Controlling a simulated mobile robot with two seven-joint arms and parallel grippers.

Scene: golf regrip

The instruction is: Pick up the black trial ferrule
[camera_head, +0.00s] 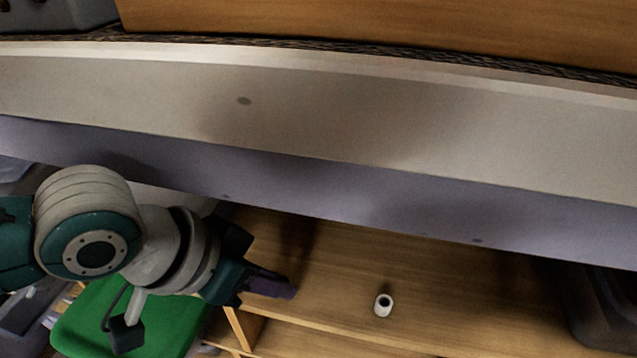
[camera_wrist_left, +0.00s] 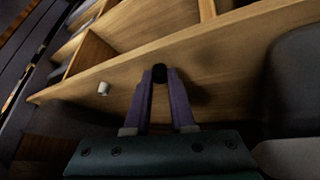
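My left gripper (camera_head: 285,290) reaches in from the left over the wooden shelf, its purple fingers pointing right. In the left wrist view, a small black ferrule (camera_wrist_left: 159,73) sits between the tips of the fingers (camera_wrist_left: 160,85) and fills the gap, with no space seen on either side. The fingers look shut on it. Whether it is clear of the wood cannot be told. In the head view the ferrule is hidden by the gripper. My right gripper is in neither view.
A small white cylinder with a dark hole (camera_head: 383,305) stands on the shelf (camera_head: 440,310), right of the gripper; it also shows in the wrist view (camera_wrist_left: 103,88). A pale board edge (camera_head: 330,120) crosses above. A dark bin (camera_head: 600,310) is at right, a green surface (camera_head: 120,320) lower left.

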